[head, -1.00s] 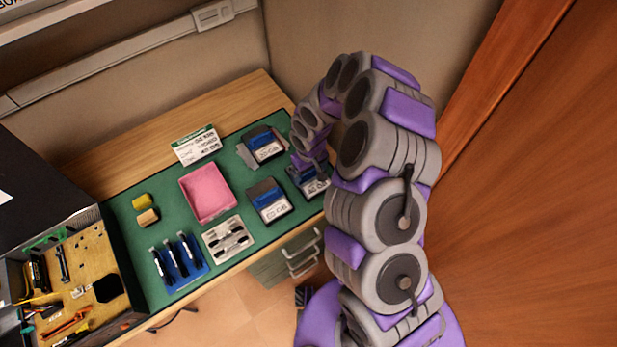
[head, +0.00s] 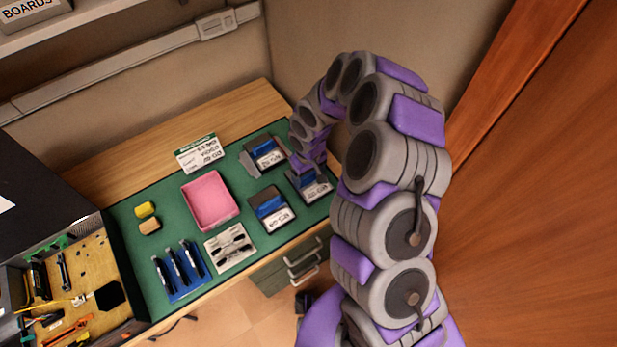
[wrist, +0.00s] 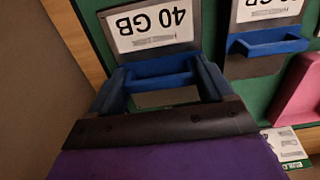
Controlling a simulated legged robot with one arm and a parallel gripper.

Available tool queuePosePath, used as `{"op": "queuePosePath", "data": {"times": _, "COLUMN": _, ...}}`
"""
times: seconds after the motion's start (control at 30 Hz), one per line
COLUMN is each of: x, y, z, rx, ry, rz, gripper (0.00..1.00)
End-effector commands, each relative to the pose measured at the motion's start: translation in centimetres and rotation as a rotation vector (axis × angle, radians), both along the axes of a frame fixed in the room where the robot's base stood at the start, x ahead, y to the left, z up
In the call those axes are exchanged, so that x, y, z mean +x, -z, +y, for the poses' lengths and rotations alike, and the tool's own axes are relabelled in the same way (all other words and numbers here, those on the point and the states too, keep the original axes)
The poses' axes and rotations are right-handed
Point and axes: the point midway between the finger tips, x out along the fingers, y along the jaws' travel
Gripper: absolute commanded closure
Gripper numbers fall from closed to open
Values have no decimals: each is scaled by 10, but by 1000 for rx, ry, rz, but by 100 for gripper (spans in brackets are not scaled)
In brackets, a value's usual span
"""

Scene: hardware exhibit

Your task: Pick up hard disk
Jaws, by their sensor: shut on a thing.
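A hard disk with a grey body, a white "40 GB" label and a blue handle (head: 318,192) is at the right end of the green mat. It also shows in the wrist view (wrist: 152,28). My gripper (head: 308,170) is over its blue handle. In the wrist view, my gripper (wrist: 160,70) has its two bluish fingers at either end of the handle, shut on it. I cannot tell whether the disk is clear of the mat. A second disk (head: 272,210) lies to its left, and a third (head: 264,153) lies behind.
The green mat (head: 240,180) covers a wooden desk (head: 110,165). It holds a pink tray (head: 210,200), a blue rack (head: 180,270), a grey holder (head: 229,247), yellow blocks (head: 146,210) and a sign (head: 198,152). An open computer case (head: 75,285) stands left. Walls close off the back and right.

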Motion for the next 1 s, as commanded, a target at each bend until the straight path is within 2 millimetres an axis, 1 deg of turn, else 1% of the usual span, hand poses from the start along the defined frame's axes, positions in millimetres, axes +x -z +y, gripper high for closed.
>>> {"op": "queuePosePath", "data": {"times": 0.03, "x": -4, "y": -3, "z": 0, "rx": 0, "ry": -2, "rz": 0, "gripper": 36}}
{"op": "queuePosePath", "data": {"times": 0.27, "x": -30, "y": -3, "z": -2, "rx": -3, "ry": -1, "rz": 4, "gripper": 36}}
{"op": "queuePosePath", "data": {"times": 0.67, "x": -71, "y": -8, "z": -1, "rx": 0, "ry": -4, "rz": -2, "gripper": 36}}
{"op": "queuePosePath", "data": {"times": 1.0, "x": -116, "y": -11, "z": -2, "rx": -1, "ry": -3, "rz": 4, "gripper": 36}}
